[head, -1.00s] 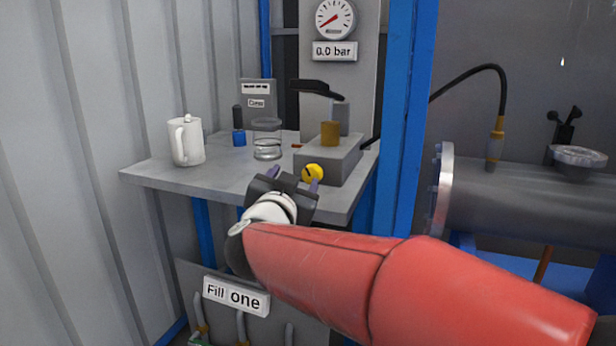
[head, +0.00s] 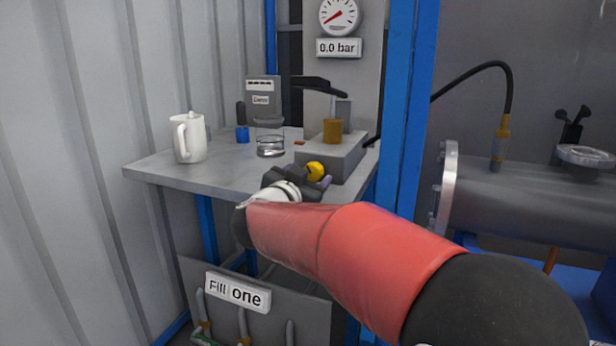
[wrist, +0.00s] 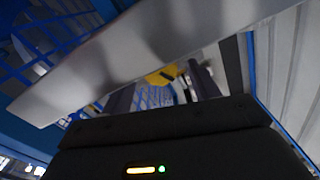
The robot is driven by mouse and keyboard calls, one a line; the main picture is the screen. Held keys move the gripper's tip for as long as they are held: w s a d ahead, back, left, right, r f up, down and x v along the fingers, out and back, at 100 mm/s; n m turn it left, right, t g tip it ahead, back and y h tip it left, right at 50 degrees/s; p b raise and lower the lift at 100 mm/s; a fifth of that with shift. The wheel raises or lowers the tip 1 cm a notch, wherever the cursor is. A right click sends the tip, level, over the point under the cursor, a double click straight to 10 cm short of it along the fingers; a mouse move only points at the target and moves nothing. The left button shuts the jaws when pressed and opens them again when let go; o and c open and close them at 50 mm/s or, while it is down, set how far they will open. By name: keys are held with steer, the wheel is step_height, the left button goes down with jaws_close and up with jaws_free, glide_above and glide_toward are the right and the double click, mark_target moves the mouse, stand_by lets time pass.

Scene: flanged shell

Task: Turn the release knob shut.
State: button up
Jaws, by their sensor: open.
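The release knob (head: 316,171) is a round yellow knob on the front of a grey pump block (head: 330,152) on the shelf. In the wrist view the yellow knob (wrist: 162,76) shows between my two fingers, with a dark mark on it. My gripper (head: 308,180) is open at the knob, its fingers on either side. I cannot tell whether the fingers touch it. My gripper also shows in the wrist view (wrist: 160,92). The gripper hides the lower left part of the knob in the head view. A gauge (head: 339,15) above reads low, over a "0.0 bar" label (head: 338,47).
On the shelf (head: 225,178) stand a white jug (head: 188,138), a glass jar (head: 270,146) and a small blue-based item (head: 242,134). A black pump handle (head: 318,83) overhangs the block. A blue post (head: 402,120) rises to the right, beside a grey flanged cylinder (head: 540,205).

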steer(key=c, duration=1)
steer(key=shift+o, duration=0.2)
steer(key=shift+m, duration=0.4)
steer(key=shift+f+m+b, duration=0.1)
steer(key=shift+m+b, duration=1.05)
steer(key=shift+m, duration=1.45)
steer(key=o, duration=1)
steer(key=shift+c, duration=0.2)
